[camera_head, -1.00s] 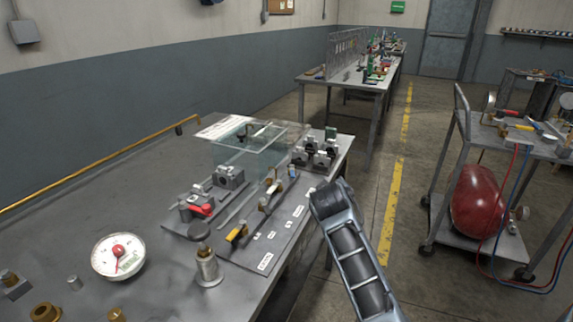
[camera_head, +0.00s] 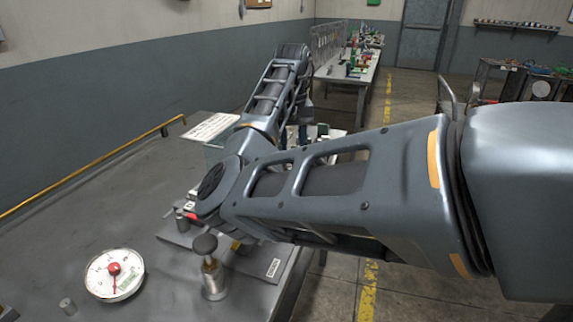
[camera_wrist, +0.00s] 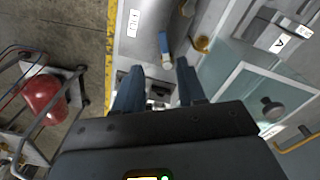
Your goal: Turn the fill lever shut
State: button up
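In the wrist view a small lever with a blue grip (camera_wrist: 163,42) stands on the grey panel, close to a white label (camera_wrist: 134,23) that seems to read FILL. My gripper (camera_wrist: 160,65) is open, its two dark fingers pointing at the panel. The lever's metal end lies between the fingertips in the picture; I cannot tell whether they touch it or how far above it they are. A brass part (camera_wrist: 202,44) sits just right of the lever. In the head view my arm hides the lever and most of the gripper.
The clear tank (camera_wrist: 238,88) stands right of the fingers. In the head view a knobbed post (camera_head: 213,278) and a dial gauge (camera_head: 114,275) stand on the bench's near part. A cart with a red tank (camera_wrist: 40,97) is across the aisle.

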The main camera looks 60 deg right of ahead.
jog(key=shift+w+a+r, duration=0.1)
jog(key=shift+w, duration=0.05)
jog(key=shift+f, duration=3.8)
grip_shut()
